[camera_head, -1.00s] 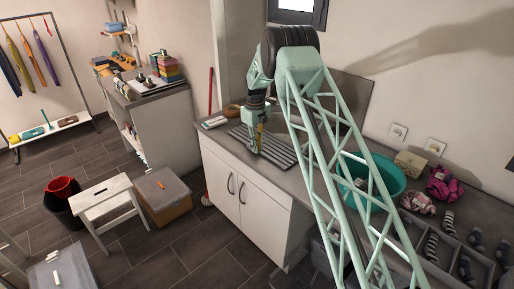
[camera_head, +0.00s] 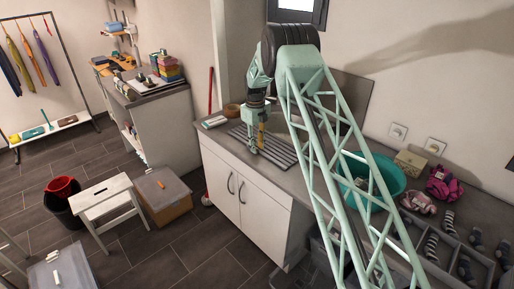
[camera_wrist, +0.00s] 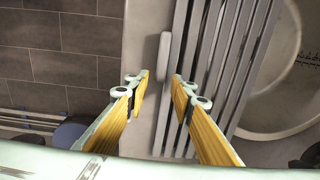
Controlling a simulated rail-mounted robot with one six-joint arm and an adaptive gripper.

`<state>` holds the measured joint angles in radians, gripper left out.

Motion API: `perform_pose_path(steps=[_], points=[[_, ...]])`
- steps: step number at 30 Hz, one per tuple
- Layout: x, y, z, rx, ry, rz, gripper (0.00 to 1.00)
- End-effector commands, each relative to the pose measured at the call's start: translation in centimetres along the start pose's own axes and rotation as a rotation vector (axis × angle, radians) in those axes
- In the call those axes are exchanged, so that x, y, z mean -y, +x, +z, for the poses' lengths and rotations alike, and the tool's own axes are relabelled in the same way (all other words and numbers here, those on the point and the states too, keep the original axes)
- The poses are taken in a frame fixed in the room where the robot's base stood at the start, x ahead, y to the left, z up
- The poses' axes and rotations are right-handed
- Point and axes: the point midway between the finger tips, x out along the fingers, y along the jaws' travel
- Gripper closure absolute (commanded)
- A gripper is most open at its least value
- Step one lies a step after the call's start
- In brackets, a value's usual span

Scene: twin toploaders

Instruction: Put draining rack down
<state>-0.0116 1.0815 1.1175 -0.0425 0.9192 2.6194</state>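The draining rack (camera_head: 277,151), a set of parallel grey bars, lies flat on the worktop (camera_head: 219,137). In the wrist view the rack's bars (camera_wrist: 208,70) run lengthwise at the right, with a raised handle-like bar (camera_wrist: 163,90) along its left side. My gripper (camera_wrist: 160,78) is open, its two yellow fingers standing on either side of that bar with gaps visible. In the head view my gripper (camera_head: 257,146) is low at the rack's left part, which it partly hides.
A round sink basin (camera_wrist: 287,110) lies to the right of the rack in the wrist view. A brown bowl (camera_head: 231,110) stands behind the rack. A teal tub (camera_head: 388,172) stands farther right. A white stool (camera_head: 104,190) and a box (camera_head: 162,197) stand on the floor.

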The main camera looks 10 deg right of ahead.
Motion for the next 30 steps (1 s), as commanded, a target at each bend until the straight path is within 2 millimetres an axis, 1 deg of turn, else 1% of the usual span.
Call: perform_pose_path(steps=[5,15,21,24,30], points=[[0.0,-1.7,0.1,0.002,0.0,-0.001,0.78],[0.0,-6.6,0.1,0.002,0.0,-0.001,0.78],[0.0,-9.2,0.1,0.002,0.0,-0.001,0.78],[0.0,-10.2,0.1,0.002,0.0,-0.001,0.78],[0.0,-11.3,0.0,0.0,0.0,0.0,0.78]])
